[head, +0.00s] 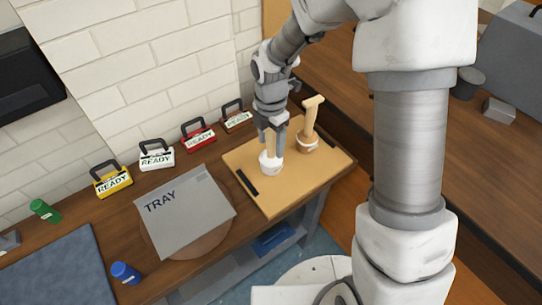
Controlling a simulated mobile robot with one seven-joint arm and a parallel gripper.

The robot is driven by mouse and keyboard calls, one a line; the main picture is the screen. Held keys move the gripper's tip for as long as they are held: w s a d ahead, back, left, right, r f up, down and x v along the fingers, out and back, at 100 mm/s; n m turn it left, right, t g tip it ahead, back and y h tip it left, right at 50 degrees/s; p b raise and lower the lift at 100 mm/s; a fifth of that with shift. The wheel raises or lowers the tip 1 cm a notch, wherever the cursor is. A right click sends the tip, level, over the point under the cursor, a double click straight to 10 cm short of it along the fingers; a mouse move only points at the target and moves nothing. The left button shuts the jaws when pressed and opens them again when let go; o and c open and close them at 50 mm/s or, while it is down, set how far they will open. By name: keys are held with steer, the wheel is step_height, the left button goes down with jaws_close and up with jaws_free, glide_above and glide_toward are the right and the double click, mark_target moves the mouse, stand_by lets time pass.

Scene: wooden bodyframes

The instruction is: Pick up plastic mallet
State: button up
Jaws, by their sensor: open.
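My gripper (272,127) points down over the wooden board (245,185) on the workbench. Below and between its fingers is a tan upright handle that rises from a white, rounded piece (270,166) standing on the board; this looks like the plastic mallet, head down. The fingers are open beside the handle's upper part, and I cannot tell whether they touch it. To its right stands a tan, T-topped wooden tool (311,115) in a brownish round base. The handle's top is hidden by my gripper.
A grey sheet marked TRAY (185,215) lies left of the board. Several small cases marked READY, such as the red one (198,137), line the wall.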

steer(key=shift+f, duration=0.65)
jaws_close()
steer(key=shift+r, duration=0.15)
